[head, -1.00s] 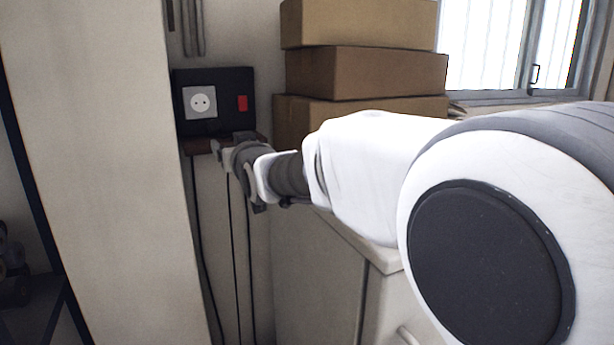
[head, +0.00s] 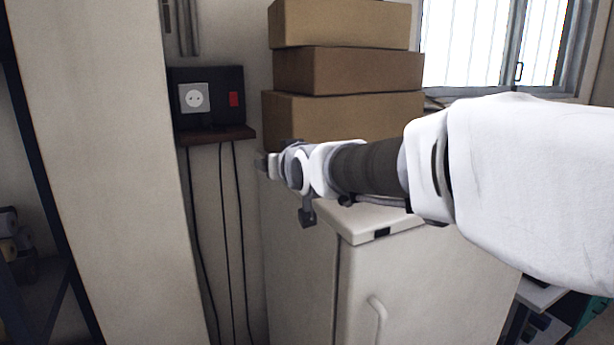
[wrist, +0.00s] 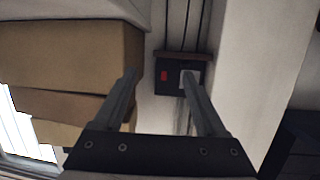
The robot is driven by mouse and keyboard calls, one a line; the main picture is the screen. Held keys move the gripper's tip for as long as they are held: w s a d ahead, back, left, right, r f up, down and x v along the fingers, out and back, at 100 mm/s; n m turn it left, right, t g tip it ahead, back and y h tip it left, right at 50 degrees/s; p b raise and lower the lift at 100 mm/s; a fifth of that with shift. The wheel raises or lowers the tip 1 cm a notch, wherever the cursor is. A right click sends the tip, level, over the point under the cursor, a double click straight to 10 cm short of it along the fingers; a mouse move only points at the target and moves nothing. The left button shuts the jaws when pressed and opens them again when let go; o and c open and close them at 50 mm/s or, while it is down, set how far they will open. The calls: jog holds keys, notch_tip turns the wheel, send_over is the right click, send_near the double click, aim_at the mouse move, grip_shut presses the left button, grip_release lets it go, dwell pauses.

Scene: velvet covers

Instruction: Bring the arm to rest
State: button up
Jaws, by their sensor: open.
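My gripper (wrist: 160,92) is open in the wrist view, with its two fingers apart and nothing between them. In the head view my gripper (head: 265,163) is at the end of my white and grey arm, seen from behind and small. It is just right of the black socket panel and in front of the cardboard boxes. My arm stretches in from the right, above the white cabinet's top.
A black panel (head: 207,98) with a socket and red switch sits on a small wall shelf (head: 215,136), cables hanging below. Stacked cardboard boxes (head: 347,70) stand behind my arm on a white cabinet (head: 420,285). A pale pillar (head: 100,180) rises at left.

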jog(key=s+d+f+m+g+h, duration=0.1)
jog(key=s+d+f+g, duration=0.2)
jog(key=s, duration=0.7)
jog(key=s+d+f+m+g+h, duration=0.1)
jog(key=s+d+f+g+h, duration=0.1)
jog(key=s+d+f, duration=0.6)
jog(key=s+d+f+m+g+h, duration=0.1)
jog(key=s+d+f, duration=0.4)
jog(key=s, duration=0.8)
jog(key=d+g+h, duration=0.1)
jog(key=d+g, duration=0.1)
jog(key=d, duration=0.1)
jog(key=shift+s+d+f+m+g, duration=0.15)
jog(key=shift+s+d+m+g, duration=0.05)
jog(key=shift+s+m+g, duration=0.15)
